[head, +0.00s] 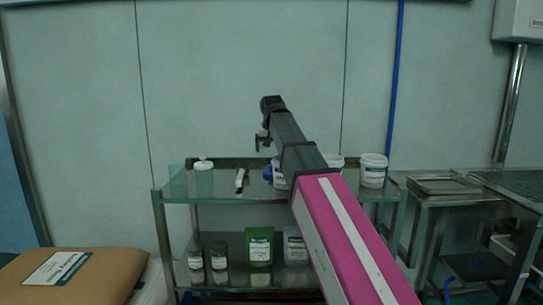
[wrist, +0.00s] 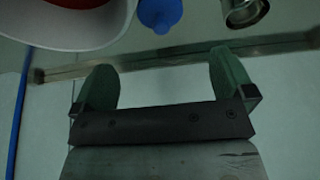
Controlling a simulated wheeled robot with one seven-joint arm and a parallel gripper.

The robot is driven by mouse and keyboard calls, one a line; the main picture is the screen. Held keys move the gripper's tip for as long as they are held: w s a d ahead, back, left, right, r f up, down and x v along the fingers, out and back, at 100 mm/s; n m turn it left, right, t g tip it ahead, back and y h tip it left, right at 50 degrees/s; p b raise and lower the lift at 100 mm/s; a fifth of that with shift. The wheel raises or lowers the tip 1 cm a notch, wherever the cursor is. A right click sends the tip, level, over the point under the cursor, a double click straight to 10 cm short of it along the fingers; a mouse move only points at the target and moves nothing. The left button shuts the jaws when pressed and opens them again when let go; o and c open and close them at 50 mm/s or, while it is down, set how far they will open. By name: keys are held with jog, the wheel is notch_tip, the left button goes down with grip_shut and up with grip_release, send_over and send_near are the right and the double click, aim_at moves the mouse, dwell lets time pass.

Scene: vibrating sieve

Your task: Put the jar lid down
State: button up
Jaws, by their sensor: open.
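A small white round piece (head: 203,163) with a raised middle, which looks like the jar lid, sits at the left end of the glass top shelf (head: 225,187). I cannot tell whether it lies alone or caps something. My gripper (head: 262,140) is above the shelf, to the right of the white piece and apart from it. In the wrist view, my gripper (wrist: 165,88) has its two green fingers wide apart with nothing between them. An open white tub (wrist: 75,40) with red inside shows at the top left of that view.
A white tub (head: 373,172) stands at the shelf's right, and a blue object (head: 268,173) in the middle. A white-and-dark tool (head: 240,180) lies left of it. Jars and pouches, including a green pouch (head: 259,250), stand on the lower shelf. A metal cylinder (wrist: 246,12) shows in the wrist view.

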aim_at(271, 167)
jog(key=shift+g, duration=0.5)
jog(key=shift+w+r+x, duration=0.1)
jog(key=shift+w+x, duration=0.15)
jog(key=shift+x, duration=1.6)
jog(key=shift+w+r+x, duration=0.1)
jog(key=shift+w+x, duration=0.1)
jog(key=shift+x, duration=1.65)
jog(key=shift+w+x, duration=0.25)
jog(key=shift+x, duration=1.6)
jog(key=shift+a, duration=0.1)
jog(key=c, duration=0.9)
jog(key=shift+r, duration=0.1)
